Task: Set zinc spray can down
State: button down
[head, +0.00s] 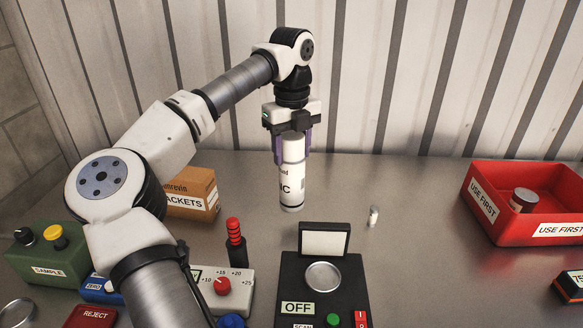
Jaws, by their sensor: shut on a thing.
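The zinc spray can (291,185) is a white cylinder with dark lettering ending in "C", in the middle of the head view. My gripper (293,150) is above it, with its purple-tipped fingers shut around the can's upper part. The can hangs upright from the gripper. Its base appears close to the grey bench top (345,185), behind a black device; I cannot tell whether it touches. Part of the label is hidden by the fingers or turned away.
A black device (291,277) with a round plate and an "OFF" label stands in front. A small white cylinder (374,216) stands right of the can. A red "USE FIRST" bin (490,209) holding a tin is at right. A cardboard box (192,193) is at left. Bench between can and bin is mostly clear.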

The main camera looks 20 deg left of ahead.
aim_at(292, 170)
jog(key=shift+f+p, duration=0.45)
jog(key=shift+f, duration=2.2)
jog(key=shift+f, duration=0.1)
jog(key=c, duration=0.6)
grip_release()
notch_tip(292, 170, up, 12)
jog(key=shift+r+b, duration=0.15)
jog(key=shift+b, duration=0.75)
